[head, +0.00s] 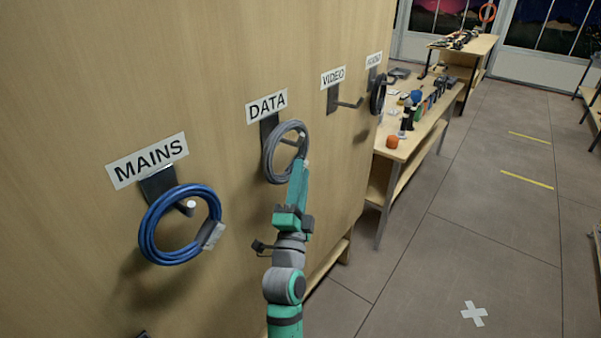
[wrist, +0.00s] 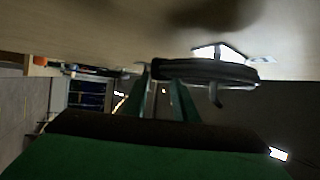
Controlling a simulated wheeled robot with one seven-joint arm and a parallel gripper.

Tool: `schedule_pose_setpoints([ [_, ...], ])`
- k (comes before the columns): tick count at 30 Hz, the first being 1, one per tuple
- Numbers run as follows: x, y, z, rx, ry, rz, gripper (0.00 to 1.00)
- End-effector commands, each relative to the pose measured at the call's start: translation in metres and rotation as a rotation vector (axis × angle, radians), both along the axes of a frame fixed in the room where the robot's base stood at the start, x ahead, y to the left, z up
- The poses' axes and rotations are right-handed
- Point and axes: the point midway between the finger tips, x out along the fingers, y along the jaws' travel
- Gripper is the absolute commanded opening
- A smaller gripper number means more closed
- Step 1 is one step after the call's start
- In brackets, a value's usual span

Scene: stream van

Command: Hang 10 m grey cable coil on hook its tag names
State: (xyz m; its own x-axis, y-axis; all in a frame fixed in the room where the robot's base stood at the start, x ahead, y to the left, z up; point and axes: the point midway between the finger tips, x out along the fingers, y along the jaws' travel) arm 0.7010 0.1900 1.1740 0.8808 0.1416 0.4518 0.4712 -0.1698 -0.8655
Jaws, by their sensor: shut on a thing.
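The grey cable coil (head: 270,160) is at the DATA hook (head: 269,128) on the wooden panel, with part of the hook's peg showing inside its ring. I cannot tell whether its weight rests on the peg. My gripper (head: 302,166) is shut on the coil's right side. In the wrist view the coil (wrist: 205,72) shows edge-on and dark just beyond my fingers (wrist: 160,80). The DATA label (head: 267,106) is above the hook. No readable tag shows on the coil.
A blue coil (head: 150,240) hangs on the MAINS hook at left. The VIDEO hook (head: 333,98) is empty. A dark coil (head: 378,94) hangs at the far-right hook, its label too small to read surely. A cluttered bench (head: 408,148) stands beyond; the floor at right is clear.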

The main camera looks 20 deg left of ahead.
Motion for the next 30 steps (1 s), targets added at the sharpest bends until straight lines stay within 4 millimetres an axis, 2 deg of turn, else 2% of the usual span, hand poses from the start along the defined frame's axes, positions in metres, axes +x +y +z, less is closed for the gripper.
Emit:
schedule_pose_setpoints([
  [11,0.000,0.000,-0.001,0.001,-0.002,0.002,0.00],
  [12,0.000,0.000,-0.001,0.001,-0.002,0.002,0.29],
  [15,0.000,0.000,-0.001,0.001,-0.002,0.002,0.48],
  [25,-0.002,0.000,-0.004,0.000,0.001,0.002,0.48],
  [30,-0.015,-0.001,-0.012,-0.001,0.003,0.003,0.48],
])
